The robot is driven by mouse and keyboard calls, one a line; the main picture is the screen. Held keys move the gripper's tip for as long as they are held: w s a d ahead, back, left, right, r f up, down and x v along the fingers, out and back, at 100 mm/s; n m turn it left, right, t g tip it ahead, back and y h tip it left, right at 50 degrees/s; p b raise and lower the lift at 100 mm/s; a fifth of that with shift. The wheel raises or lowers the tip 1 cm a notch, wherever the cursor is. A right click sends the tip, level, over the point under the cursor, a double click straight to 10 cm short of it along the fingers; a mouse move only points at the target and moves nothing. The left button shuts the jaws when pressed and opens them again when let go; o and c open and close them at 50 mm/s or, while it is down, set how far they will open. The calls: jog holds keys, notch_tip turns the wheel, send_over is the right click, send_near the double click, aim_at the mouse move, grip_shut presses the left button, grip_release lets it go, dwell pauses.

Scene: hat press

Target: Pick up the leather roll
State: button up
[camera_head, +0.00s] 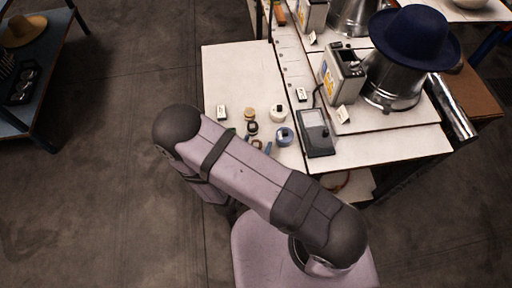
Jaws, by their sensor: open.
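Several small rolls lie on the white table (237,72), just beyond my arm. A small tan-brown roll (249,113) sits at the left of this group and may be the leather roll, but it is too small to tell. A dark ring-like roll (252,129) lies just below it. A white roll (277,113) and a blue roll (284,136) lie to the right. My gripper's fingers are not visible; my arm crosses in front of the table's near edge and hides part of it.
A grey device (316,132) lies right of the rolls. A navy hat (414,36) sits on a metal hat press (391,82) beside a control box (341,72). Small white labels stand around. The table's far left is clear. A shelf with a tan hat (22,29) stands far left.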

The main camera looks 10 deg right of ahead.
aim_at(256, 145)
jog(key=shift+c, duration=0.4)
jog(key=c, duration=1)
jog(key=shift+c, duration=0.2)
jog(key=shift+r, duration=0.2)
jog(key=shift+r+b, duration=0.35)
jog(key=shift+r, duration=4.45)
jog(key=shift+w+d+f+m+g+h, duration=0.1)
jog(key=shift+d+f+m+g+h, duration=0.2)
jog(key=shift+d+m+g+h, duration=0.75)
jog(key=shift+d+f+m+g+h, duration=0.25)
jog(key=shift+d+m+h, duration=0.3)
jog(key=shift+d, duration=1)
jog(key=shift+w+d+f+m+g+h, duration=0.1)
jog(key=shift+d+f+m+g+h, duration=0.25)
jog(key=shift+d+m+g+h, duration=0.7)
